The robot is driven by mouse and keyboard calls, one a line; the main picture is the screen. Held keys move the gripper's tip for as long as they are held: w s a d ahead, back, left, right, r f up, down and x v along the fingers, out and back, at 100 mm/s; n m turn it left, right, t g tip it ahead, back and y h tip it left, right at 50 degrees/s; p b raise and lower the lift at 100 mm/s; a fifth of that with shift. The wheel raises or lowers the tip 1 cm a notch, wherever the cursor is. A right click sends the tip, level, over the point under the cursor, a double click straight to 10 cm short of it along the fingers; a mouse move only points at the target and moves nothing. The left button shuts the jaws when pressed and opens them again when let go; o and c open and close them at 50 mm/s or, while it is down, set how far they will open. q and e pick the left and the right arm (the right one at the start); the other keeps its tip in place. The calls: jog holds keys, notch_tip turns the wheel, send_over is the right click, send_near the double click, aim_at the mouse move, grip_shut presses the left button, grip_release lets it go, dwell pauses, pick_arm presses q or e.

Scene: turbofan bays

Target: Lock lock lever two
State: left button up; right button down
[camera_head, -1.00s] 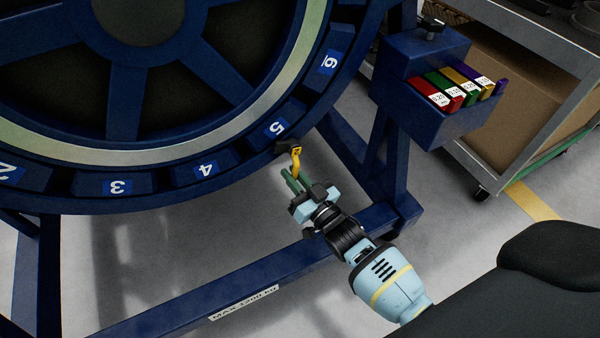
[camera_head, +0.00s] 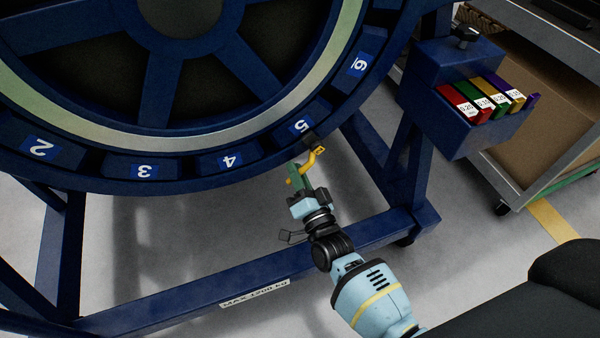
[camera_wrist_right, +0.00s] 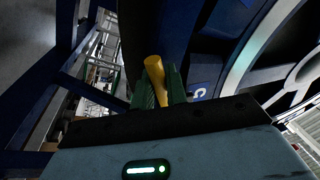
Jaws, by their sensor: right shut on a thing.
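A yellow lock lever (camera_head: 314,158) hangs from a dark bracket at the lower rim of the blue ring, just below the number 5 plate (camera_head: 300,127). A small mark on the lever is too small to read. My right gripper (camera_head: 298,178) has green fingers and is shut on the lever's free end, which points down and left. In the right wrist view the yellow lever end (camera_wrist_right: 155,72) sits between the green fingers (camera_wrist_right: 158,92). My left gripper is in neither view.
The big blue ring stand (camera_head: 130,172) fills the upper left, with its lower beam (camera_head: 350,245) below my right arm. A blue box (camera_head: 440,112) with coloured, labelled blocks sits at the upper right, beside a grey cart (camera_head: 525,190). Open floor lies under the ring.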

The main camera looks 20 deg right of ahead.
jog(key=shift+a, duration=0.15)
dwell(0.3)
jog(key=c, duration=1.5)
grip_release()
jog(key=shift+o, duration=0.2)
jog(key=p+v, duration=0.1)
jog(key=v, duration=0.6)
jog(key=shift+s, duration=0.4)
